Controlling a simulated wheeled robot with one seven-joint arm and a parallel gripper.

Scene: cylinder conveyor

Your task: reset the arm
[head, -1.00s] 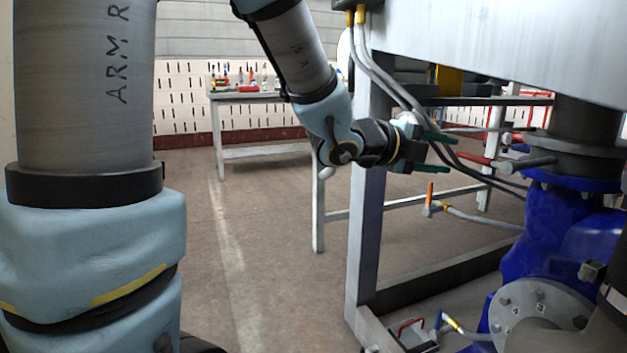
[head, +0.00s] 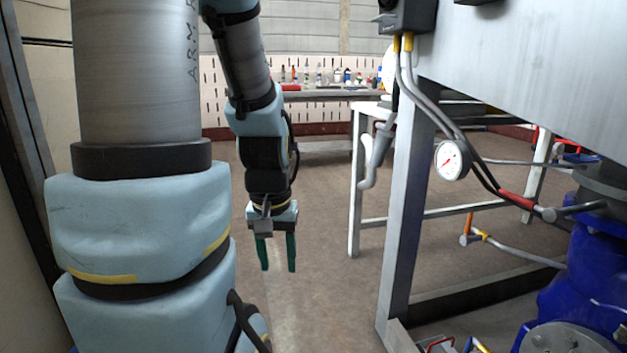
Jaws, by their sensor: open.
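My gripper (head: 278,268) hangs at the end of my arm (head: 250,130) near the middle of the head view. Its two green fingers point down and stand apart, with nothing between them. It is over the bare floor, left of the grey metal frame, and touches nothing. The forearm above it hangs nearly straight down. My large upper arm link fills the left side of the view.
A grey steel frame post (head: 407,200) stands right of my gripper. A pressure gauge (head: 452,160), pipes with an orange-handled valve (head: 468,226) and blue pipework (head: 595,255) are further right. A workbench (head: 320,95) stands at the back. The floor (head: 325,290) around my gripper is clear.

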